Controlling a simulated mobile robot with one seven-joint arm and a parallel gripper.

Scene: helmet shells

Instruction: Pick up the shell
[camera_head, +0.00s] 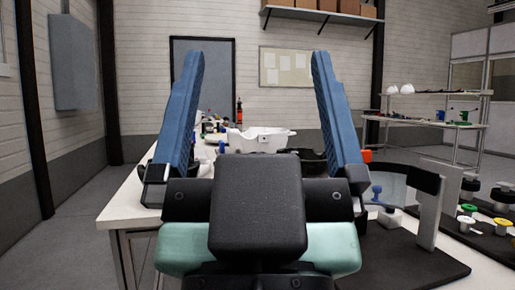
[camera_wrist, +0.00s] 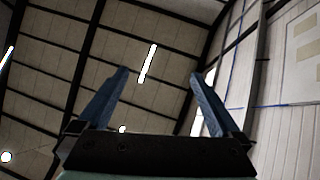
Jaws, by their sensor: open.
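My gripper (camera_head: 262,55) stands upright in front of the head camera, its two blue fingers wide apart with nothing between them. It also shows in the wrist view (camera_wrist: 159,74), pointing up at the ceiling. Two small white domes that look like helmet shells, a left one (camera_head: 392,90) and a right one (camera_head: 407,89), sit on the top shelf of the rack at the back right, far from my gripper. A white tub-like object (camera_head: 262,138) is on the table behind my gripper, partly hidden by it; I cannot tell whether it is a shell. The wrist view shows no shell.
A long white table (camera_head: 128,203) runs ahead with small coloured items on it. A metal rack (camera_head: 482,125) stands at the back right. Floor is clear at left.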

